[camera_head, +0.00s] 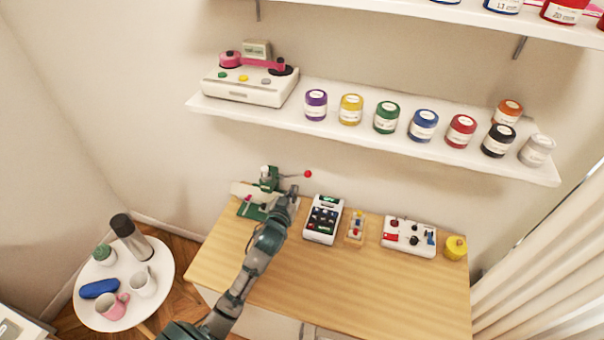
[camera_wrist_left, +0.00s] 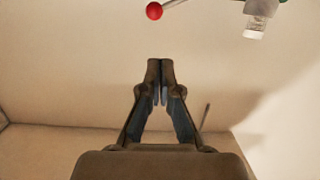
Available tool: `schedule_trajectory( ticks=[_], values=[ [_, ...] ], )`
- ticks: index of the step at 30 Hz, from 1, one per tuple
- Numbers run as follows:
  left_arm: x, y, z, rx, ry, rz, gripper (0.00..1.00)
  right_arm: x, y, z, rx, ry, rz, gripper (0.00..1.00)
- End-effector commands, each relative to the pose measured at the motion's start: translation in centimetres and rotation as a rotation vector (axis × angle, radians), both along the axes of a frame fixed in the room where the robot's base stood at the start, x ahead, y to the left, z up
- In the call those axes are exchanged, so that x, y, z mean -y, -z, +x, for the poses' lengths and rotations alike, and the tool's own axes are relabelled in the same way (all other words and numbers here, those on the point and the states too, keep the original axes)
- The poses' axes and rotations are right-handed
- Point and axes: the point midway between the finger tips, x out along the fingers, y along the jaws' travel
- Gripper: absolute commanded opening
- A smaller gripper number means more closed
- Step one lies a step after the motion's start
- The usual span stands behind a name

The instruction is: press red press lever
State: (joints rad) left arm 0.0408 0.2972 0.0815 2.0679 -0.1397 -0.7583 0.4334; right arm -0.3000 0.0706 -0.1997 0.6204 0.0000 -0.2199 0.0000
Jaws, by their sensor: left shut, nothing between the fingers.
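The green press (camera_head: 262,193) stands at the back left of the wooden table. Its lever ends in a red ball knob (camera_head: 308,174) that sticks out to the right on a thin rod. The red knob also shows at the top of the left wrist view (camera_wrist_left: 154,11), beyond my fingertips and apart from them. My left gripper (camera_head: 293,190) is beside the press, a little below and left of the knob in the head view. In the wrist view its fingers (camera_wrist_left: 160,62) are shut with nothing between them. My right gripper is not in view.
On the table, right of the press, are a keypad device (camera_head: 323,220), a small wooden block with coloured parts (camera_head: 356,228), a white control box (camera_head: 409,237) and a yellow item (camera_head: 455,248). A shelf (camera_head: 370,133) with several jars hangs above. The table's front is clear.

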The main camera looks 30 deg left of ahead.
Motion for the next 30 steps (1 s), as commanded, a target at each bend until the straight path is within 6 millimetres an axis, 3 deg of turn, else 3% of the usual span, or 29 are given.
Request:
schedule_trajectory(
  ticks=[4,17,23,30],
  values=[
    [-0.5,-2.1,1.0,0.063,-0.007,0.000,0.00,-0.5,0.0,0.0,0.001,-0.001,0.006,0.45],
    [-1.4,-1.9,1.6,0.065,-0.007,-0.005,0.00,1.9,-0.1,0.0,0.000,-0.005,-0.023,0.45],
    [-2.0,-1.6,4.5,0.064,-0.007,-0.005,0.00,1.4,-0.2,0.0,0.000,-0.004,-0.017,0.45],
    [-3.0,-1.2,9.6,0.064,-0.007,-0.001,0.00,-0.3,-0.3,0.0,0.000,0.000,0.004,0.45]
  ],
)
